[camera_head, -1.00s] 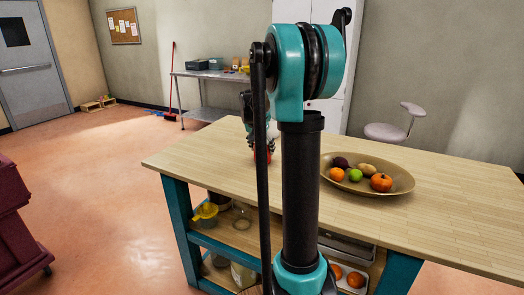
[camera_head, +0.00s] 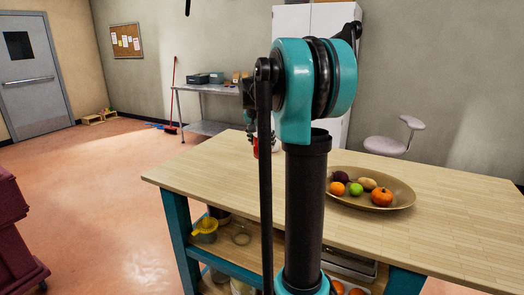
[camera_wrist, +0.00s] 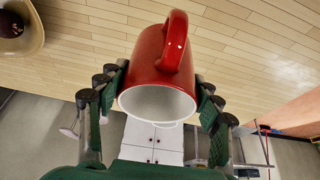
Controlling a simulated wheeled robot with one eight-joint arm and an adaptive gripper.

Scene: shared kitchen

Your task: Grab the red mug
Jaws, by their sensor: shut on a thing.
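The red mug (camera_wrist: 148,66) fills the middle of the wrist view, with its white inside facing the camera and its handle at the top. My gripper (camera_wrist: 160,97) is shut on it, with a finger pressed to each side of the mug. In the head view only a sliver of the red mug (camera_head: 256,150) shows beside my arm, above the wooden table (camera_head: 450,222). Most of the mug and the gripper are hidden there behind my arm.
A wide bowl (camera_head: 398,205) with fruit stands on the table, right of my arm. A stool (camera_head: 386,146) and a white cabinet (camera_head: 291,20) are behind the table. A metal side table (camera_head: 215,90) stands at the back.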

